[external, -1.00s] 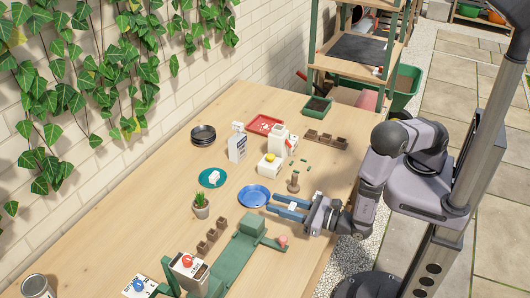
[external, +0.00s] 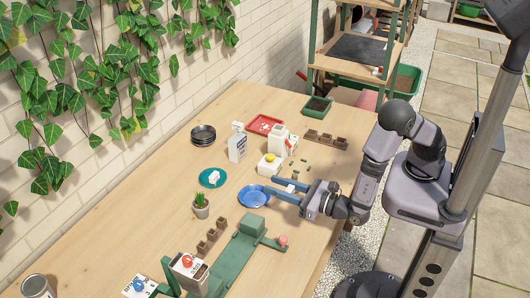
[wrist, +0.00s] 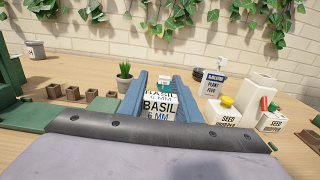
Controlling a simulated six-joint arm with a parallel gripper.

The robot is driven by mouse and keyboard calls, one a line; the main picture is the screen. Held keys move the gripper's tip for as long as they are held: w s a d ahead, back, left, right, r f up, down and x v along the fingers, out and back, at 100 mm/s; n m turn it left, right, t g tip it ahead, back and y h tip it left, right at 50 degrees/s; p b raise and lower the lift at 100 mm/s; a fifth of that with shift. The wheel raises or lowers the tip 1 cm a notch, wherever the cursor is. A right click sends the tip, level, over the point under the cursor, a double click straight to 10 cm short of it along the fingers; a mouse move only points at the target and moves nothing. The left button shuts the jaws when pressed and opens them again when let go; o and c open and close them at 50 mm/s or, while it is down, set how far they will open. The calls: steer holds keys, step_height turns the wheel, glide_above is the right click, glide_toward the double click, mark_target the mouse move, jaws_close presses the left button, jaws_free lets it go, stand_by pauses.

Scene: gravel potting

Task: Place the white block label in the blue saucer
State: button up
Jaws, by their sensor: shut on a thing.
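My gripper (external: 272,194) has long blue fingers and is shut on a white block label (wrist: 158,108). In the wrist view the label reads "BASIL 6 MM" and sits between the fingers. In the external view it is a small white patch on the fingers. The blue saucer (external: 254,197) lies on the table by the fingertips and looks empty. The fingers overlap its right edge in the picture; their height above it is hard to tell. The blue saucer cannot be made out in the wrist view.
A potted succulent (external: 201,207) and a green stand (external: 240,252) are nearer.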

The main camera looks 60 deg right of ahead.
steer(key=w+d+m+h+b, duration=0.2)
steer(key=w+d+h+b, duration=0.1)
steer(key=w+d+b, duration=0.25)
steer(key=r+n+y+b, duration=0.2)
steer(key=y+b, duration=0.1)
steer(key=b, duration=0.1)
glide_above(252, 198)
steer(key=shift+f, duration=5)
steer(key=shift+f+b, duration=0.2)
steer(key=shift+b, duration=0.1)
steer(key=o, duration=1.1)
